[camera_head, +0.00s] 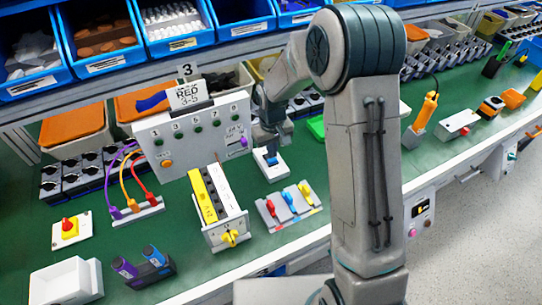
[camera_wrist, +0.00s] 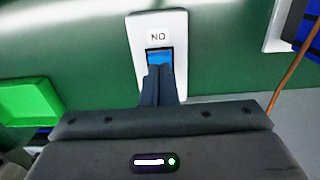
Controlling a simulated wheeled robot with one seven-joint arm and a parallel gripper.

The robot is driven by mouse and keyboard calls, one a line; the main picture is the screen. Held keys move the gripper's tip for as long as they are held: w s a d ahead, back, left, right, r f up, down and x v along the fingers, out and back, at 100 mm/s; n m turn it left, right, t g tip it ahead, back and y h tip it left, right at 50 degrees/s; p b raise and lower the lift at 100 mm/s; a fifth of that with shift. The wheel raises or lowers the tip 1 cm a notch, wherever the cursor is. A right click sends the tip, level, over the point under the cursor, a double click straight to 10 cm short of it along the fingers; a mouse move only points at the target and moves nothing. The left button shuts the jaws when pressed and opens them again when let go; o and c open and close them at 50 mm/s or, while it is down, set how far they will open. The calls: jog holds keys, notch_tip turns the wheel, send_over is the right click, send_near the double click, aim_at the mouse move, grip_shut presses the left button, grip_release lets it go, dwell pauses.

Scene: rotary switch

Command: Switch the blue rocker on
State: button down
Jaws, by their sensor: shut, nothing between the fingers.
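The blue rocker (camera_wrist: 159,57) sits in a white plate (camera_wrist: 174,27) marked "NO" in the wrist view. In the head view the white plate (camera_head: 281,170) lies on the green bench, with the blue rocker (camera_head: 271,159) partly covered. My gripper (camera_wrist: 158,68) is shut with nothing between its fingers. Its fingertips are over the lower part of the rocker and hide it. In the head view my gripper (camera_head: 270,152) points down at the rocker. Whether the tips touch it, and which way the rocker is tipped, I cannot tell.
A plate with red and blue levers (camera_head: 289,204) lies just in front of the rocker. A yellow and white block unit (camera_head: 216,200) stands to the left. A grey panel with buttons (camera_head: 190,135) stands behind. A green bin (camera_wrist: 30,102) is left in the wrist view.

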jog(key=shift+f+b, duration=0.7)
jog(key=shift+f, duration=0.2)
dwell(0.4)
jog(key=shift+r+p, duration=2.3)
jog(key=shift+r, duration=1.25)
notch_tip(320, 180, up, 7)
jog(key=m, duration=0.1)
send_over(272, 160)
jog(key=s+d, duration=0.4)
jog(key=s+d+r+m+t, duration=0.1)
jog(key=s+d+r+t, duration=0.15)
jog(key=s+r, duration=0.35)
jog(key=s+d+r+m, duration=0.1)
jog(key=s+d+r, duration=0.1)
jog(key=s, duration=0.5)
jog(key=s+d+r+m, duration=0.1)
jog(key=s+d+r, duration=0.1)
jog(key=s, duration=0.5)
jog(key=shift+d+m+t, duration=0.25)
jog(key=shift+m+t, duration=0.05)
jog(key=shift+t, duration=0.05)
